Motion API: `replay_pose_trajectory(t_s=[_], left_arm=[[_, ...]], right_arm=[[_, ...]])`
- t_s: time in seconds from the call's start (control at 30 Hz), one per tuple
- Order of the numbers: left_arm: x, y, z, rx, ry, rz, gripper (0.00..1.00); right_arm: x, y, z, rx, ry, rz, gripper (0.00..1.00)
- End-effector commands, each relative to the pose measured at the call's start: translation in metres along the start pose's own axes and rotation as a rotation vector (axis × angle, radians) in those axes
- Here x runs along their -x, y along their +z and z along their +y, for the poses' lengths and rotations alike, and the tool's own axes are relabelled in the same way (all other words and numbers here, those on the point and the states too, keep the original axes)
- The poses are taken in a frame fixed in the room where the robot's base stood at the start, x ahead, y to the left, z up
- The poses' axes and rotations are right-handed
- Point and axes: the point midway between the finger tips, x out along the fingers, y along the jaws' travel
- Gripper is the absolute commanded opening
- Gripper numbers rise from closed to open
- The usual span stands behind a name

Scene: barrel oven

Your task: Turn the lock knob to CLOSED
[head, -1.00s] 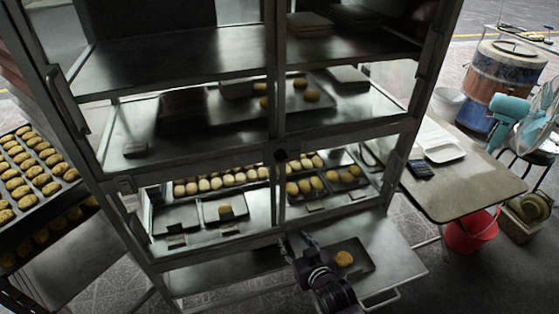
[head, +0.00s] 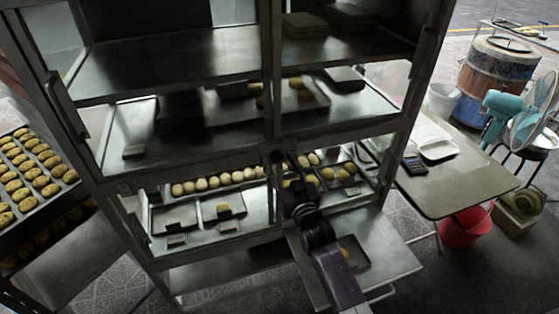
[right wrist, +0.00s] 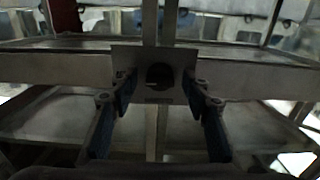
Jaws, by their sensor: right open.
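The lock knob (right wrist: 160,76) is a dark round piece on a square metal plate at the middle of the glass cabinet's frame. In the right wrist view it sits between the two fingers of my right gripper, with a gap on each side. In the head view my right gripper (head: 287,160) is at the central post, and its fingers largely hide the knob. My right gripper is open and holds nothing. The knob's markings are too dark to read. My left gripper is not in view.
The cabinet (head: 190,138) has shelves with trays of buns. A lower shelf juts out under my right arm, with a tray on it. A side table (head: 465,190) with a calculator (head: 415,166) stands right. A rack of buns (head: 40,190) stands left.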

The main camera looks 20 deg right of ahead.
Motion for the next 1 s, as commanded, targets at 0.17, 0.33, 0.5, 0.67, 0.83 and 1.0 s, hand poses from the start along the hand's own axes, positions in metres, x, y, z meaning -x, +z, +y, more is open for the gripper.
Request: replay_pose_trajectory(t_s=[0.17, 0.33, 0.5, 0.67, 0.83, 1.0], left_arm=[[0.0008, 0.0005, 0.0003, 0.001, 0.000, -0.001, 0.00], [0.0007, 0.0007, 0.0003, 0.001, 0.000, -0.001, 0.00], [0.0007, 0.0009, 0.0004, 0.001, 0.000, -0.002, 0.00], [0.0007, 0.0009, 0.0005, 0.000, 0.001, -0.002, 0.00], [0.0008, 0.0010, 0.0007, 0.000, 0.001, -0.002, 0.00], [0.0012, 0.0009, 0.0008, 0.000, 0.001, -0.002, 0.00]], right_arm=[[-0.0044, 0.0002, 0.0000, 0.000, 0.000, -0.001, 0.44], [-0.0042, 0.0004, -0.0001, 0.000, 0.000, -0.001, 0.44], [-0.0040, 0.0004, -0.0001, 0.000, 0.000, -0.001, 0.25], [-0.0039, 0.0005, -0.0002, 0.000, 0.000, -0.001, 0.07], [-0.0039, 0.0005, -0.0002, 0.003, 0.000, -0.001, 0.02], [-0.0039, 0.0004, -0.0001, 0.037, 0.000, -0.001, 0.02]])
